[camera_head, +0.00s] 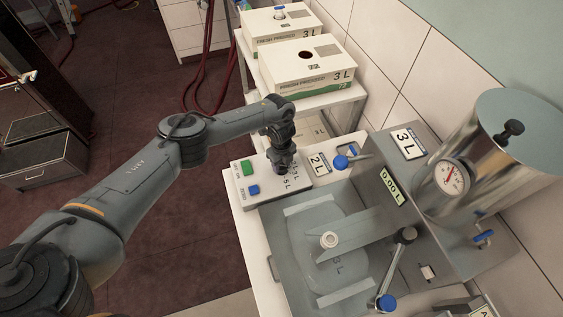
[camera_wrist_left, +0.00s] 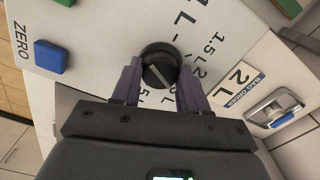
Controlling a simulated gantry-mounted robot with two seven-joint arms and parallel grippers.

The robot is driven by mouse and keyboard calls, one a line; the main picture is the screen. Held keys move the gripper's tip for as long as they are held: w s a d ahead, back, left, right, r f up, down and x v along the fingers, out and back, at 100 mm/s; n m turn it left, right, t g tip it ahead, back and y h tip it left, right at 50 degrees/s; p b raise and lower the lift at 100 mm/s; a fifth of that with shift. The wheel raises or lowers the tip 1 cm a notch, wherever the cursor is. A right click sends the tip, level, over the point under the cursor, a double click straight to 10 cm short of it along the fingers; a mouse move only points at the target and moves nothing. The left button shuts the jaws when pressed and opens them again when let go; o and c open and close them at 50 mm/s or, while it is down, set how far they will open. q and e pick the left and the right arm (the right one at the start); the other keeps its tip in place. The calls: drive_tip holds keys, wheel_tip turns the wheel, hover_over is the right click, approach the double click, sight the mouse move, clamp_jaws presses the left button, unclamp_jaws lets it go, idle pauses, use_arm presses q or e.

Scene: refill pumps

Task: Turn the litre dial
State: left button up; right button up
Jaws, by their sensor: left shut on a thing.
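The litre dial (camera_wrist_left: 160,68) is a round black knob with a light pointer line, on a pale panel marked with litre values such as 1.5 L. In the left wrist view my left gripper (camera_wrist_left: 160,84) has one finger on each side of the dial and is shut on it. In the head view my left gripper (camera_head: 284,168) reaches down onto the control panel (camera_head: 243,198) and hides the dial. The pointer line runs diagonally, but the value it points to is partly hidden by the gripper. My right gripper is not in view.
A green button (camera_head: 249,167) and a blue button (camera_head: 253,190) sit left of the dial. A 2 L sign (camera_head: 319,164) and a blue-handled tap (camera_head: 341,162) are to its right. A steel tank with a gauge (camera_head: 452,177) stands at right. Boxes (camera_head: 306,66) stand behind.

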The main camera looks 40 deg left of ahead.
sight(282, 165)
use_arm(q)
drive_tip(key=n+p, duration=0.1)
drive_tip(key=n, duration=0.2)
drive_tip(key=shift+r+n, duration=0.1)
drive_tip(key=shift+n, duration=0.3)
drive_tip(key=shift+n+p, duration=0.3)
drive_tip(key=shift+n, duration=0.3)
drive_tip(key=o, duration=1.1)
drive_tip(key=shift+c, duration=0.2)
wheel_tip(282, 165, up, 11)
drive_tip(key=p, duration=0.1)
